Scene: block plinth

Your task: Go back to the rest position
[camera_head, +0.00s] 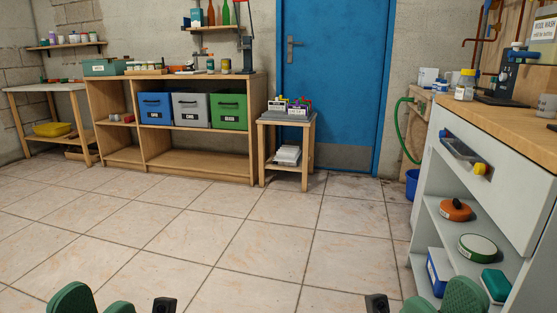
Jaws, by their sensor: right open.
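My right gripper (377,303) shows only as a small dark part at the bottom edge, beside green parts of my arm. It is open, and nothing shows in it. A matching dark part of my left gripper (164,305) shows at the bottom left, also beside green arm parts. Its jaws are cut off by the frame, so their state is hidden. Both grippers are low, over the tiled floor (240,235), and apart from the furniture.
A white workbench (497,180) with a wooden top stands close on the right. A wooden shelf unit (190,80) with blue, grey and green bins and a small side table (291,120) stand along the back wall, beside a blue door (335,65). The middle floor is clear.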

